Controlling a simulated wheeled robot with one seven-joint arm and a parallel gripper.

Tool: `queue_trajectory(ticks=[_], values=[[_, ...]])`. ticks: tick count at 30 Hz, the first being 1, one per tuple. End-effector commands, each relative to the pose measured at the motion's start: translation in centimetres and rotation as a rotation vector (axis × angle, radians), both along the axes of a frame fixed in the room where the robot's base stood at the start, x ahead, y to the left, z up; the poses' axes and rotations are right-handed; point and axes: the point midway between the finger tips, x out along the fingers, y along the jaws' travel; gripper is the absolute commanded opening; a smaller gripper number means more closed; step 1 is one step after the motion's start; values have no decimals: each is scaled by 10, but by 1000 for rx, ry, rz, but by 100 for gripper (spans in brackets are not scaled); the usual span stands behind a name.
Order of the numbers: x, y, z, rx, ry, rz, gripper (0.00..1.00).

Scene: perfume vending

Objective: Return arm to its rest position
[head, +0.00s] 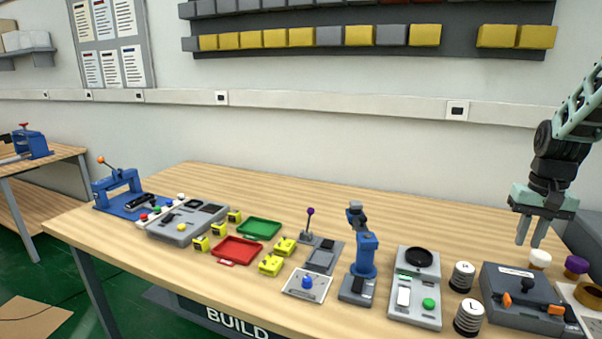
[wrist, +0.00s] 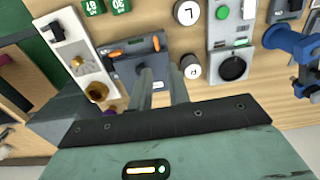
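My gripper (head: 531,238) hangs at the right of the head view, fingers pointing down, above the right end of the table (head: 180,185). The wrist view also shows its two fingers (wrist: 160,80) parallel with a gap between them and nothing held. They stand over a grey box with orange levers (head: 520,287), which also shows in the wrist view (wrist: 128,58). The gripper appears clear of the box. My arm comes in from the upper right.
Two white cylinders, one marked L (head: 468,316), stand left of the grey box. A white-topped piece (head: 540,259) and a purple-topped piece (head: 576,265) are close below the gripper. A blue press (head: 362,250) and red tray (head: 238,250) lie further left. The table's back strip is clear.

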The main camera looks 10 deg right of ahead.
Motion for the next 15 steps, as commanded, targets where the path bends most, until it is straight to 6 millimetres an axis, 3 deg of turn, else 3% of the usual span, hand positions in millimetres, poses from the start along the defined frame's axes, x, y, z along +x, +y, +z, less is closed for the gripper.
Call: queue_trajectory(ticks=[5,8,11,15], values=[[16,97,7,27,-21,186,18],[11,170,10,44,-31,335,18],[-8,241,13,59,-39,489,18],[-59,330,14,70,-40,721,18]])
